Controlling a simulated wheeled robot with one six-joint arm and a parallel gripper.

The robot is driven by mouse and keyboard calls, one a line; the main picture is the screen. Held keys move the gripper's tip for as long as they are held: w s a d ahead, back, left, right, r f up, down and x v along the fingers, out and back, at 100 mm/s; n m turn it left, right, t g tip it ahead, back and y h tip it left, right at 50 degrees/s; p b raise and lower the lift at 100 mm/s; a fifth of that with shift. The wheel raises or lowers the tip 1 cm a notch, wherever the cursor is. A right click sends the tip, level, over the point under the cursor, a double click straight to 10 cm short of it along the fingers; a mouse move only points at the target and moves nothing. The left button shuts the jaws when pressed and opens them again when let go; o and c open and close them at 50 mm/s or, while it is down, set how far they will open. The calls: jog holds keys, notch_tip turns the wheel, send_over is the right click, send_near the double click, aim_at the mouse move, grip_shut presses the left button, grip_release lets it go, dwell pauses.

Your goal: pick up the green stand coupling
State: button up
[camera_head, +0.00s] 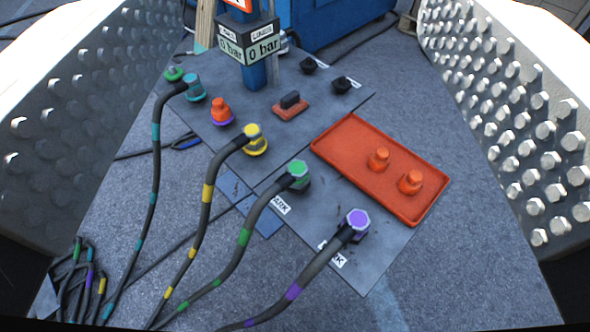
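The green coupling (298,172) stands on the grey plate near the middle of the view, its flat hexagonal top facing up. A black hose with green bands (244,237) runs from it down and to the left. A PARK label (280,204) lies beside it, partly readable. A green ring port (174,74) sits at the far left of the plate with no hose on it. My gripper (298,150) is open; its two studded jaws fill the left and right sides of the view. Nothing is between the jaws at close range; the green coupling lies beyond them.
A purple coupling (357,219) stands close at the lower right, a yellow coupling (252,133) at the upper left, a teal one (193,86) farther. An orange tray (328,149) with two orange caps lies right. A gauge post (248,45) reads 0 bar. Hoses crowd the lower left.

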dwell(0.5)
jog(key=m+g, duration=0.9)
jog(key=g, duration=0.8)
send_over(296, 168)
jog(key=s, duration=0.1)
notch_tip(296, 168, down, 25)
notch_tip(296, 168, down, 12)
jog(key=shift+w+r, duration=0.1)
jog(key=shift+w+f, duration=0.2)
jog(key=shift+f, duration=1.2)
jog(key=shift+w+f, duration=0.15)
jog(key=shift+f, duration=1.25)
jog(key=c, duration=1.2)
